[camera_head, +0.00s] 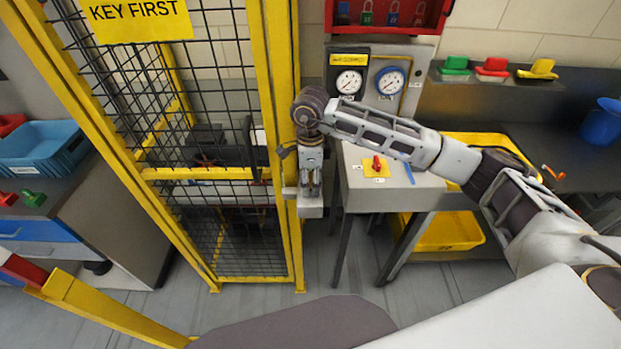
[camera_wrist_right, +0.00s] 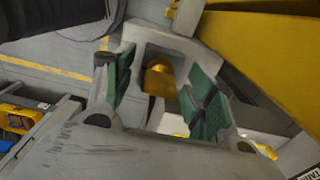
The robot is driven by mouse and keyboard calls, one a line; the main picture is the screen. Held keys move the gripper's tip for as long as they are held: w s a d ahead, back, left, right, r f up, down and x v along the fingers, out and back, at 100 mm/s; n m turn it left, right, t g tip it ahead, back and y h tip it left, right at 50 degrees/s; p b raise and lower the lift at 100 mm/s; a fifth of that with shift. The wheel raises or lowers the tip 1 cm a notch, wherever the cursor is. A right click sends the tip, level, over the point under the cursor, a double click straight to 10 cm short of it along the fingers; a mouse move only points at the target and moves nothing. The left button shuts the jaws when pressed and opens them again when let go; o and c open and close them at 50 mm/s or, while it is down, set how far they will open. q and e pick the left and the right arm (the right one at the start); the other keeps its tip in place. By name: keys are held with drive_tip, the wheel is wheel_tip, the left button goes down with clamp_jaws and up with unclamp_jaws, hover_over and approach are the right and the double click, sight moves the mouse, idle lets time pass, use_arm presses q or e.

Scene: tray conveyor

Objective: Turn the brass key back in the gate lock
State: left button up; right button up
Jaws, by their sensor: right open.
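The yellow gate (camera_head: 273,120) with black mesh stands left of centre in the head view. A small grey lock box (camera_head: 310,211) sits at its right post. My right gripper (camera_head: 311,192) points down at this box. In the right wrist view, the brass key (camera_wrist_right: 160,78) shows as a rounded golden piece between the green-padded fingers (camera_wrist_right: 160,88). The fingers are apart, with a gap on either side of the brass. The keyhole and the key's lower part are hidden. My left gripper is not in view.
A grey bench (camera_head: 400,193) with a red switch on a yellow plate (camera_head: 376,167) stands right of the gate. Two gauges (camera_head: 349,82) hang behind my right arm. A yellow crate (camera_head: 450,232) is below. A yellow barrier (camera_head: 110,310) crosses the lower left.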

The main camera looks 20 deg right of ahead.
sight(310, 174)
drive_tip(key=shift+r, duration=0.1)
wheel_tip(310, 174, up, 14)
drive_tip(key=b, duration=0.2)
drive_tip(key=shift+f, duration=0.2)
idle(0.6)
